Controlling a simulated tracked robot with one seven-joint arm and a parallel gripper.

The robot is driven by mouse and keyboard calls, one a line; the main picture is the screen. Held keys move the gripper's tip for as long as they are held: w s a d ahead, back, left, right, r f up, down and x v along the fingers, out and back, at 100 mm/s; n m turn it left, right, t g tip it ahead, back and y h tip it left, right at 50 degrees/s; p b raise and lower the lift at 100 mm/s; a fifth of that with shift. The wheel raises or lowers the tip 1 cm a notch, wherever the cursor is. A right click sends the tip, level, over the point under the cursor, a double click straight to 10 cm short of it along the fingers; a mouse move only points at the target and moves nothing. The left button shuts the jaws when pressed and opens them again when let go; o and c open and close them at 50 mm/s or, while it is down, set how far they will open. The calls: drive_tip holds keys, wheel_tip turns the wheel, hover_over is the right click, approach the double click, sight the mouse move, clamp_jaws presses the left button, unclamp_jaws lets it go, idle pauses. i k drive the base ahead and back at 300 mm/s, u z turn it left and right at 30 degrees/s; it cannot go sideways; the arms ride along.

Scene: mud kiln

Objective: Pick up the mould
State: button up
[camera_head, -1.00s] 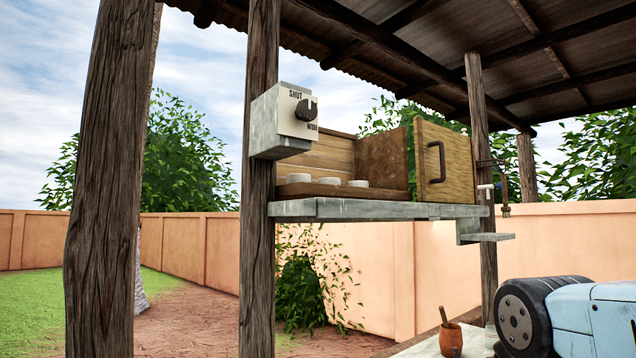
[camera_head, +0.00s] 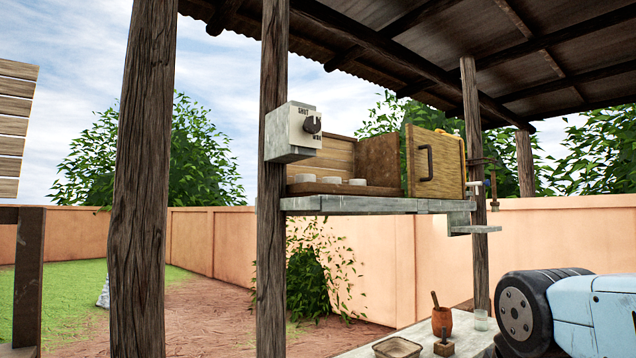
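A shallow rectangular wooden frame (camera_head: 397,348), which looks like the mould, lies on a pale bench top (camera_head: 465,344) at the bottom of the picture. Its lower edge is close to the picture's bottom. A small dark block with an upright handle (camera_head: 444,346) stands just right of it. My gripper is not in view; only a blue and black part of my arm shows at the lower right, covering the right part of the bench.
A clay pot with a stick (camera_head: 442,322) and a glass (camera_head: 481,320) stand behind the block. A shelf (camera_head: 365,205) with a wooden box, its panel door (camera_head: 435,166) and several pale discs is above. A wooden post (camera_head: 271,190) carries a dial box (camera_head: 292,133).

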sight(302, 178)
drive_tip(key=u, duration=0.15)
drive_tip(key=i, duration=0.9)
drive_tip(key=z, duration=0.1)
